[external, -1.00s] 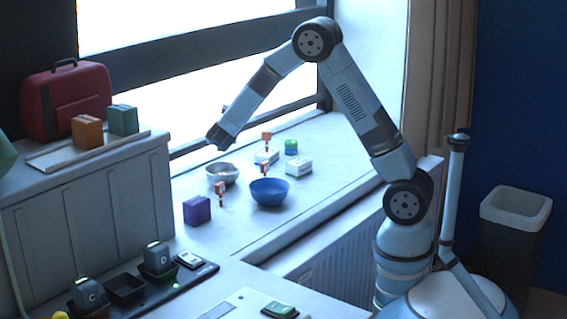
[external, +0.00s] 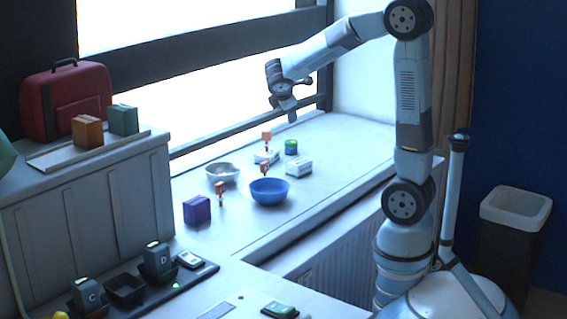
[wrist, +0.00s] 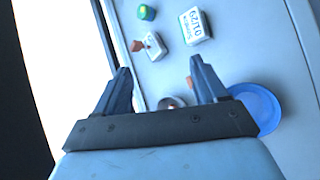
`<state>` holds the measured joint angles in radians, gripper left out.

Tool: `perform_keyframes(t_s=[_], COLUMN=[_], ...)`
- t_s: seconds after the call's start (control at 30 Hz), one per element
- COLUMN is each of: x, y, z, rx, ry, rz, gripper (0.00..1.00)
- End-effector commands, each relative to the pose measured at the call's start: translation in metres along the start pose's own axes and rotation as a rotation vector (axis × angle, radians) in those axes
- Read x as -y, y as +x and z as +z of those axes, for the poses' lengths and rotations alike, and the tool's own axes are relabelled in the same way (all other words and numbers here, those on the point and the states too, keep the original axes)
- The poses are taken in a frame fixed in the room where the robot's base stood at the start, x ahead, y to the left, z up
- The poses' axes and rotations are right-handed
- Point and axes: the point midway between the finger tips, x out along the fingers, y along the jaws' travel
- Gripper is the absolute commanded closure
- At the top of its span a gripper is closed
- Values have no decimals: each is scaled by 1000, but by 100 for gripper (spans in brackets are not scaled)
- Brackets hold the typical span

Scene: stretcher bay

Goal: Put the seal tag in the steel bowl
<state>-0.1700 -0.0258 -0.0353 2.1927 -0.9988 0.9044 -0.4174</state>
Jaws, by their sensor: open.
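The steel bowl (external: 222,173) sits on the sill left of the blue bowl; its rim shows between my fingers in the wrist view (wrist: 168,103). Small orange-topped tags stand nearby: one in front of the steel bowl (external: 220,188), one behind the blue bowl (external: 264,168), one by a small white block (external: 266,136). I cannot tell which is the seal tag. In the wrist view, one orange tag (wrist: 137,46) is by the white block, and another (wrist: 190,82) is partly hidden by my right finger. My gripper (external: 282,106) is open and empty, high above the sill.
The blue bowl (external: 270,192), purple box (external: 197,210), small white block (external: 266,157), labelled white box (external: 299,165) and green roll (external: 291,147) share the sill. The window is behind. The sill's right part is clear. A red case (external: 66,102) stands on the left cabinet.

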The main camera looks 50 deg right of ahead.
Motion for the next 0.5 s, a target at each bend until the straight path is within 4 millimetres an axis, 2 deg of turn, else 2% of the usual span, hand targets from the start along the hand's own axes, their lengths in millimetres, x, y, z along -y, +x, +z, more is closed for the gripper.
perform_keyframes(t_s=[0.03,0.2,0.5], x=[8,43,105], y=[-10,-36,-83], z=[12,40,72], rx=[-19,-86,-213], ry=[68,300,696], rz=[-19,-103,-256], gripper=[28,28,28])
